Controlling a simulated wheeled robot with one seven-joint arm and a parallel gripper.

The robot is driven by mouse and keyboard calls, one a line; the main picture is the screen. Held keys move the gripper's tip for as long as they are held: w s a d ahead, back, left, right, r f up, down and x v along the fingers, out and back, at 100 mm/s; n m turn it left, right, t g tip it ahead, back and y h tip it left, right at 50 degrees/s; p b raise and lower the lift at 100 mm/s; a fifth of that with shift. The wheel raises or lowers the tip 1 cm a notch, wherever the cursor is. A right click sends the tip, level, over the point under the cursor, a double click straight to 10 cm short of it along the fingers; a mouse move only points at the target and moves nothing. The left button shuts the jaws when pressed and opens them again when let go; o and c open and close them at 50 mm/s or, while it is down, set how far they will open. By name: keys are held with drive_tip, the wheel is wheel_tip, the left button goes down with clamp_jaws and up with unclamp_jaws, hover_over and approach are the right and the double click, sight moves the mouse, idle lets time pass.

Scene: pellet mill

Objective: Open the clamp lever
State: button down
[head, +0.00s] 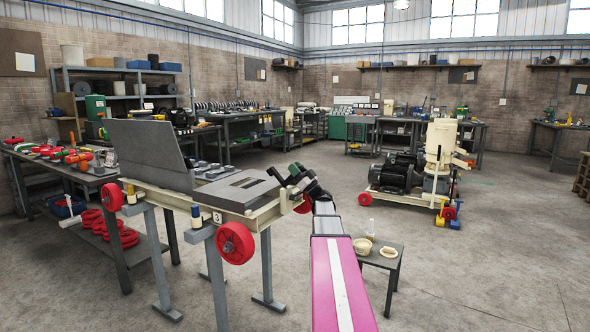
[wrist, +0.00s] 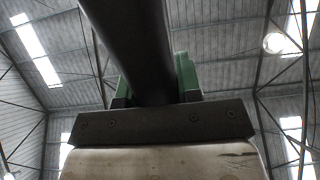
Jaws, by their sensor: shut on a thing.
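The clamp lever appears in the wrist view as a thick dark bar (wrist: 130,40) running from the top edge down between my fingers. My gripper (wrist: 155,88) has green-faced fingers on both sides of the bar and is shut on it. In the head view my gripper (head: 294,176) is at the right end of a cream-framed stand (head: 245,222), beside a grey plate with a square opening (head: 238,188). The arm hides part of that end. The lever's pivot and its full angle cannot be made out.
An upright grey panel (head: 148,152) stands on the left part of the stand. Red wheels (head: 235,243) hang on its side. A small table (head: 390,256) with a bowl is to the right of my arm.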

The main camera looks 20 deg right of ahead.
drive_tip(key=c, duration=0.8)
unclamp_jaws()
drive_tip(key=v, duration=1.1)
